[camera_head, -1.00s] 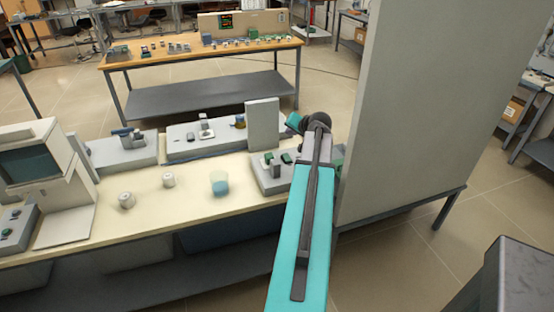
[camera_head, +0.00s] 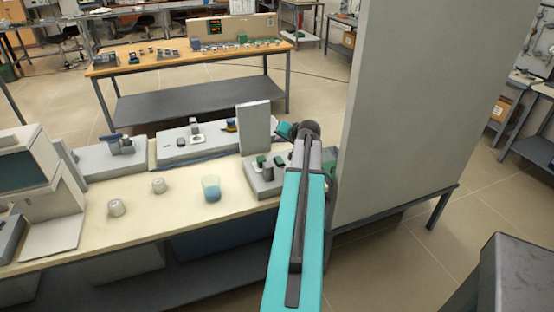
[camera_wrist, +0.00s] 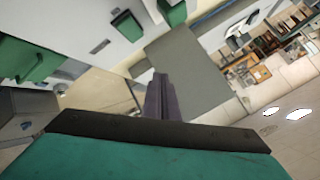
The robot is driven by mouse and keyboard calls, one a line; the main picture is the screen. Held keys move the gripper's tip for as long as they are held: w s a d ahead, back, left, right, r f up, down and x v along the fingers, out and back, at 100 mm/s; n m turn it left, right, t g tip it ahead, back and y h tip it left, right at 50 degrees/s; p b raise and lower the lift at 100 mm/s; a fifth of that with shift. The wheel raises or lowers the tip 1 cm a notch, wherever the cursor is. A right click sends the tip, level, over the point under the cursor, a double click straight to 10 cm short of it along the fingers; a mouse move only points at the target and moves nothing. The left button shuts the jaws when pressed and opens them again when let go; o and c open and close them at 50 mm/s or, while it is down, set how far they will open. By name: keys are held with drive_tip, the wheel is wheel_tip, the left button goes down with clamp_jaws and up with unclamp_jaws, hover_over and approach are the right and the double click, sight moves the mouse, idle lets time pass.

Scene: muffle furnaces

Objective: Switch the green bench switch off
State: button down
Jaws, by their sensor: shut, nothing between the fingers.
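A grey switch box (camera_head: 262,180) stands at the right end of the cream bench, carrying small green switches (camera_head: 262,161). In the wrist view, green blocks on a pale panel show at the upper left: one large (camera_wrist: 42,65), one in the middle (camera_wrist: 127,24) and one at the top edge (camera_wrist: 172,11). I cannot tell which is the bench switch or its setting. My gripper (camera_wrist: 160,78) is shut and empty, its dark fingers apart from the green blocks in the picture. In the head view my arm hides the gripper and part of the box.
A tall grey panel (camera_head: 410,100) stands just right of the bench. An upright grey plate (camera_head: 254,128) stands behind the switch box.

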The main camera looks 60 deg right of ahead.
drive_tip(key=b, duration=0.2)
hover_over(280, 160)
wheel_tip(280, 160, down, 5)
drive_tip(key=shift+f, duration=0.2)
drive_tip(key=shift+f+b, duration=0.65)
drive_tip(key=shift+b, duration=0.05)
drive_tip(key=shift+f, duration=0.1)
idle(1.4)
drive_tip(key=shift+w+f+b, duration=0.1)
drive_tip(key=shift+f+b, duration=0.2)
drive_tip(key=shift+b, duration=0.15)
drive_tip(key=shift+d+f+b, duration=0.1)
drive_tip(key=shift+f+b, duration=0.2)
drive_tip(key=shift+f, duration=0.1)
idle(0.7)
drive_tip(key=shift+r, duration=0.15)
drive_tip(key=shift+r+p, duration=0.3)
drive_tip(key=shift+r, duration=0.4)
idle(0.4)
drive_tip(key=shift+s+a+r+p, duration=0.15)
drive_tip(key=shift+r+p, duration=0.45)
drive_tip(key=shift+r, duration=0.65)
drive_tip(key=shift+s+a+r+p, duration=0.15)
drive_tip(key=shift+r+p, duration=0.4)
drive_tip(key=shift+r, duration=0.7)
